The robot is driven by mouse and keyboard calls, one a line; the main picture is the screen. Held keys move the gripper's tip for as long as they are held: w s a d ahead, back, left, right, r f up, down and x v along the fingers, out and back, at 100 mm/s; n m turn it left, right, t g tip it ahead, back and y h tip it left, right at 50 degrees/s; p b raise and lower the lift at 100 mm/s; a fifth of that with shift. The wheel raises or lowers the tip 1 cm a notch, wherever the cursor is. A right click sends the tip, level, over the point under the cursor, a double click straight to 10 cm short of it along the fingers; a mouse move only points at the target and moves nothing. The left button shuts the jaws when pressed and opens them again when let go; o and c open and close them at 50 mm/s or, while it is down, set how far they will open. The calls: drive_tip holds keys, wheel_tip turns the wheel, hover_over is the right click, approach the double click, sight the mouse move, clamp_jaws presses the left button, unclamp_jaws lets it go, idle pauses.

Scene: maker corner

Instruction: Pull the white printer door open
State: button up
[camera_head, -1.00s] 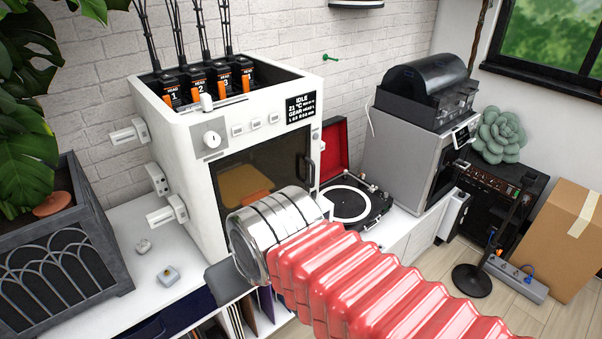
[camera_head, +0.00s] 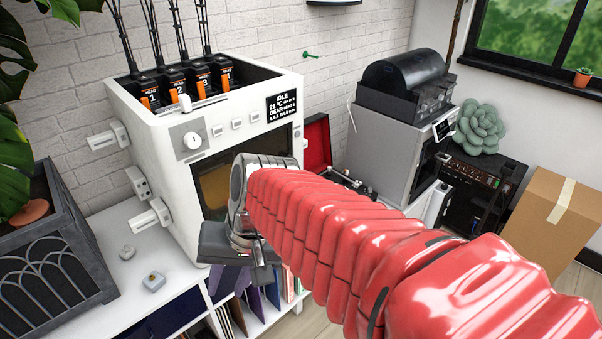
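The white printer (camera_head: 172,152) stands on the white cabinet, with several orange-marked heads on top. Its dark-windowed door (camera_head: 213,184) faces me and looks shut. My red-sleeved arm and silver wrist cover the right part of the door, and the door handle is hidden behind them. My gripper (camera_head: 240,258) is in front of the printer's lower edge, its dark jaw parts pointing down and away from the handle side. I cannot make out a gap between its fingers, nor anything held.
A planter (camera_head: 60,262) stands left of the printer. Small parts (camera_head: 153,281) lie on the cabinet top (camera_head: 110,228). A grey machine (camera_head: 392,160) and a cardboard box (camera_head: 548,215) are to the right. Records fill shelves below the gripper.

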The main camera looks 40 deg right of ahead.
drive_tip(key=w+d+f+m+t+y, duration=0.1)
drive_tip(key=w+d+m+t+y, duration=0.2)
drive_tip(key=w+d+m, duration=0.4)
drive_tip(key=w+d+f+m+t+y, duration=0.1)
drive_tip(key=w+d+m+t+y, duration=0.25)
drive_tip(key=d+m, duration=0.55)
drive_tip(key=s+d+f+m+t+h, duration=0.1)
drive_tip(key=d+m+t, duration=0.3)
drive_tip(key=d, duration=0.8)
drive_tip(key=s+d+f+m+t+h, duration=0.1)
drive_tip(key=d+f+m+t+h, duration=0.1)
drive_tip(key=d+m+t+h, duration=0.2)
drive_tip(key=d+m, duration=0.3)
drive_tip(key=d, duration=0.5)
drive_tip(key=shift+s+f, duration=0.15)
drive_tip(key=shift+s, duration=0.25)
drive_tip(key=shift+w, duration=0.1)
drive_tip(key=x, duration=1.3)
drive_tip(key=shift+w, duration=0.4)
drive_tip(key=shift+c, duration=0.5)
